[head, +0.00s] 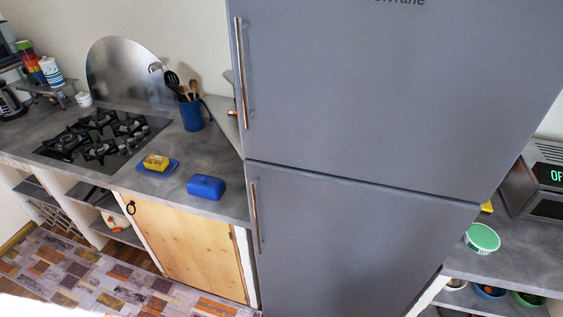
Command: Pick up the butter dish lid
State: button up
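The butter dish lid (206,187) is a blue, rounded box-shaped cover. It rests on the grey counter near the front edge, beside the fridge. To its left, apart from it, the blue butter dish base (144,170) holds a yellow block of butter (156,162). My gripper is not in the head view, so its position relative to the lid cannot be seen.
A large grey fridge (352,130) stands right of the lid. A gas hob (98,136) is at the left of the counter (205,150). A blue utensil pot (191,115) stands behind the lid. Bare counter surrounds the lid.

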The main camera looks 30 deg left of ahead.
aim_at(199, 185)
jog(key=j+z, duration=0.3)
jog(key=j, duration=0.2)
jog(key=k+j+z, duration=0.25)
jog(key=j, duration=0.2)
jog(key=j+z, duration=0.3)
jog(key=j, duration=0.2)
jog(key=k+j+z, duration=0.25)
jog(key=j, duration=0.15)
jog(key=k+j+z, duration=0.55)
jog(key=j, duration=0.25)
jog(key=k+j, duration=0.6)
jog(key=j, duration=0.15)
jog(key=k+j+z, duration=0.1)
jog(key=k+j, duration=0.55)
jog(key=j, duration=0.15)
